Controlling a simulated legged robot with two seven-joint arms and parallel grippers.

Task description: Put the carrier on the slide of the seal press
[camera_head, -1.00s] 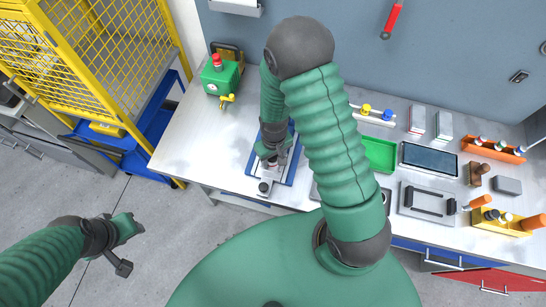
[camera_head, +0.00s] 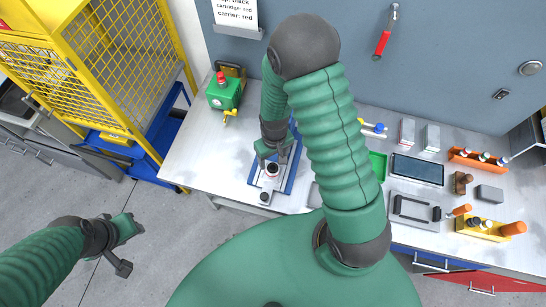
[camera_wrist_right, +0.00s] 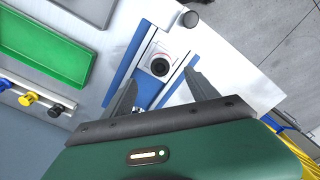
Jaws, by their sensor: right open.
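The carrier (camera_head: 272,171), a small white piece with a red mark and a dark round opening, sits on the pale slide of the seal press; in the right wrist view the carrier (camera_wrist_right: 160,64) shows from above. The press has a blue base (camera_head: 288,181) and a dark round knob (camera_head: 264,198) at the slide's near end. My right gripper (camera_head: 272,159) is open just behind the carrier; in its wrist view the fingers (camera_wrist_right: 162,88) stand apart, with the carrier beyond their tips. My left gripper (camera_head: 128,228) hangs over the floor, away from the table; its jaws are unclear.
A green device with a red button (camera_head: 223,91) stands at the table's back left. A green tray (camera_wrist_right: 65,44), a dark tablet (camera_head: 417,169) and an orange rack (camera_head: 477,160) lie to the right. A yellow cage (camera_head: 120,60) stands left. The table's left part is clear.

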